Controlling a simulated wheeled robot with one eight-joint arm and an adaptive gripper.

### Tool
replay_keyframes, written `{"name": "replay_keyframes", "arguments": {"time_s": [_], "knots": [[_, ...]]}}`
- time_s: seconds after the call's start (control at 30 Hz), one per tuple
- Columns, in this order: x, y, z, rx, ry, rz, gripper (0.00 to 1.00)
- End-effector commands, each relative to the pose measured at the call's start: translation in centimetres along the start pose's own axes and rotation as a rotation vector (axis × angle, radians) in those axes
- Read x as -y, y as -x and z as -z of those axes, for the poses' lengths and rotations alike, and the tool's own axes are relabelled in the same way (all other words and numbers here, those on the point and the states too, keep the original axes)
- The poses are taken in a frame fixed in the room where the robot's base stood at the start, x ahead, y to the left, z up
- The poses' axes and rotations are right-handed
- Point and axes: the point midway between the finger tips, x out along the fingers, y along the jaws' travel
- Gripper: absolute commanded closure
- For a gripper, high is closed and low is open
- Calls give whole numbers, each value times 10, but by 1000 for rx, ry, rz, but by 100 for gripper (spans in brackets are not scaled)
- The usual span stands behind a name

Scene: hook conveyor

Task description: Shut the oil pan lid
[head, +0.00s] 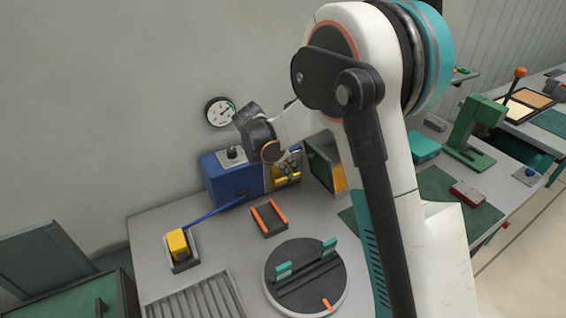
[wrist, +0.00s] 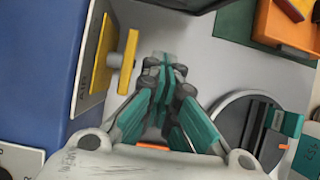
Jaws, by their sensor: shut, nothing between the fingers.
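My gripper (wrist: 166,72) shows in the wrist view with its teal and grey fingers together and nothing between them. It hangs over bare grey bench, to the right of a blue machine (wrist: 30,70) with a yellow panel (wrist: 98,45) and a yellow knob plate (wrist: 129,62). The gripper looks apart from that plate. In the head view the blue machine (head: 228,180) stands at the back of the bench, and my arm's end is over it; the fingertips are not clear there. No part can be surely told as the oil pan or its lid.
A round turntable (head: 306,300) with teal jaws lies in front; it also shows in the wrist view (wrist: 232,122). A dark tray with orange edges (head: 268,219), a yellow block (head: 178,245) and a dark open-fronted box (head: 322,158) stand nearby. A green press (head: 478,130) is at right.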

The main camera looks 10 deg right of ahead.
Motion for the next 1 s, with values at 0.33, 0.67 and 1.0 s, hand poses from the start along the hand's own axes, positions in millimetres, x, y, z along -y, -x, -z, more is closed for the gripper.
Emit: {"name": "replay_keyframes", "arguments": {"time_s": [0.33,0.67,1.0], "knots": [[0,-8,-37,0,-1,0,100],[0,-8,-39,0,0,0,100],[0,-6,-50,-51,-2,0,100]]}}
